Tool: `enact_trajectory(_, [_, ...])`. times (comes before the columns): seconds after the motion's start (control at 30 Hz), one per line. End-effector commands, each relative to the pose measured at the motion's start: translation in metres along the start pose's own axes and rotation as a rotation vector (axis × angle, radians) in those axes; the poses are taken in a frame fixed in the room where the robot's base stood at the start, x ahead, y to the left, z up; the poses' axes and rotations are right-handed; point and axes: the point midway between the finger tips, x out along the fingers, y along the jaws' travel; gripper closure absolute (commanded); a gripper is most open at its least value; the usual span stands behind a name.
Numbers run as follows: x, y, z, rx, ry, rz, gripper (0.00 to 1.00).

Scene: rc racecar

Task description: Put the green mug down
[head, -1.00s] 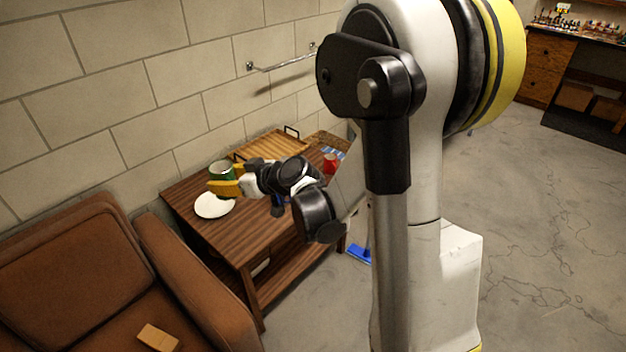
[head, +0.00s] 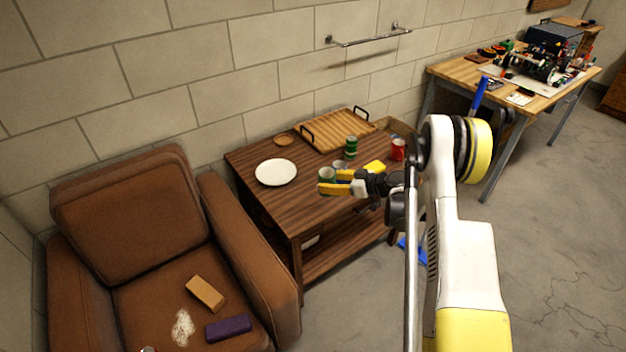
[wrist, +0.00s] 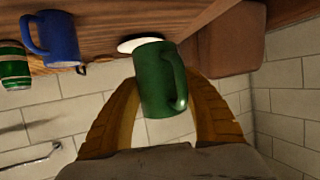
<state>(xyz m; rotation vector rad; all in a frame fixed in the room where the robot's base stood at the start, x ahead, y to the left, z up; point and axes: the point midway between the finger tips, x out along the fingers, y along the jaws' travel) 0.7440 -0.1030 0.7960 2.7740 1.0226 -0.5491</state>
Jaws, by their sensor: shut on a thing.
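The green mug (wrist: 160,80) is between the two yellow fingers of my gripper (wrist: 165,110) in the wrist view, with its handle toward the right of the picture. My gripper is shut on it. In the head view my gripper (head: 335,182) and the green mug (head: 326,174) are over the front part of the dark wooden table (head: 262,205), right of the white plate (head: 276,173). The fingers partly cover the mug. I cannot tell whether its base touches the tabletop.
A wooden tray (head: 322,141) lies at the table's back, with a green can (head: 351,147) near it. A blue mug (wrist: 58,38) shows in the wrist view. A brown armchair (head: 130,215) stands left of the table.

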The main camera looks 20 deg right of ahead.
Motion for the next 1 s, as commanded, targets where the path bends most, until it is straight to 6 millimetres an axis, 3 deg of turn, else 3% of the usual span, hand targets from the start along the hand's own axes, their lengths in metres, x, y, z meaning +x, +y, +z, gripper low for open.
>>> enact_trajectory(0.2, [0.061,-0.028,0.016,-0.003,-0.001,-0.005,0.90])
enact_trajectory(0.4, [0.097,-0.043,0.022,-0.001,0.000,-0.002,0.90])
enact_trajectory(0.57, [0.106,-0.047,0.024,0.000,0.000,0.000,0.90])
enact_trajectory(0.83, [0.120,-0.047,0.059,0.001,0.000,0.000,0.90])
enact_trajectory(1.0, [0.120,-0.047,0.058,0.001,0.000,0.000,0.90])
